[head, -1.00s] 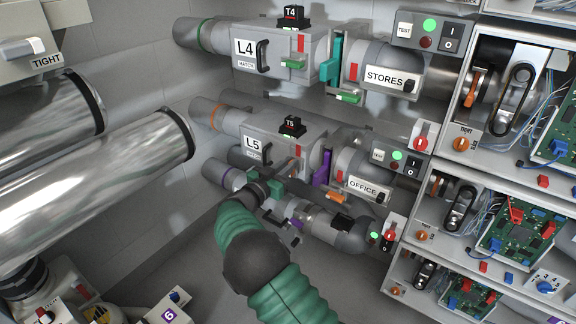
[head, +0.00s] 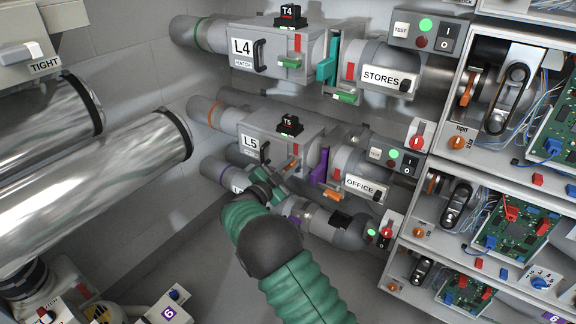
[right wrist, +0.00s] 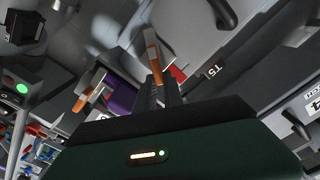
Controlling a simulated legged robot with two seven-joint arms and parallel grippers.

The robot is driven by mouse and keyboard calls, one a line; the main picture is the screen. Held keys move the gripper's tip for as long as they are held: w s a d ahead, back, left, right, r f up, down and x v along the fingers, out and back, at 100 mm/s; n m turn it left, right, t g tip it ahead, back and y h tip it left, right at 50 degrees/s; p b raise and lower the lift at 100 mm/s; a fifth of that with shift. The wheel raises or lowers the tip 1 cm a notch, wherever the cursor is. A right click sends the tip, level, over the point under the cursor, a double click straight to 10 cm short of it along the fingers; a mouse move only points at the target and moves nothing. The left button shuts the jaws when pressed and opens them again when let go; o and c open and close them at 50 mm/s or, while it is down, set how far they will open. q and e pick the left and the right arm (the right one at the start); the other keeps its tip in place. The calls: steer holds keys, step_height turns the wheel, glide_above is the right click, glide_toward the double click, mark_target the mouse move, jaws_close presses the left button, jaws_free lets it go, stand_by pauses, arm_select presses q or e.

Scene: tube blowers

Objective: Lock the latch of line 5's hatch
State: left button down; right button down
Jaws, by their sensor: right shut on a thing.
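Line 5's hatch box (head: 270,150) carries a white L5 label (head: 250,142), a black handle (head: 265,152) and a black T5 tag (head: 290,125) on top. Its orange latch (head: 291,164) sits on the box's front, below a red strip (head: 297,149). My right gripper (head: 282,174) reaches up to the latch from below. In the right wrist view, the orange latch (right wrist: 153,50) stands between the tips of my right gripper (right wrist: 158,88), which is shut on it. The gripper partly hides the latch in the head view. My left gripper is not in view.
A purple gate (head: 319,166) and another orange handle (head: 333,195) are just right of the hatch. Line 4's box (head: 275,45) is above. A lower pipe (head: 215,172) runs close behind my arm. Open circuit-board bays (head: 510,215) stand at the right.

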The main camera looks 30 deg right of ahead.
steer(key=m, duration=0.1)
steer(key=f+m+b, duration=0.1)
steer(key=m, duration=0.2)
steer(key=shift+s+d+f+m+b, duration=0.1)
steer(key=shift+s+f+m+b, duration=0.1)
steer(key=shift+s+m+b, duration=0.15)
steer(key=m+b, duration=0.2)
steer(key=m, duration=0.1)
steer(key=f+m+b, duration=0.1)
steer(key=m+b, duration=0.1)
steer(key=m, duration=0.1)
steer(key=shift+s+f, duration=0.2)
steer(key=c, duration=1.5)
jaws_free()
steer(key=shift+r, duration=0.1)
steer(key=shift+o, duration=0.2)
steer(key=shift+r, duration=0.15)
steer(key=p+v, duration=0.6)
steer(key=v, duration=1)
steer(key=shift+a, duration=0.4)
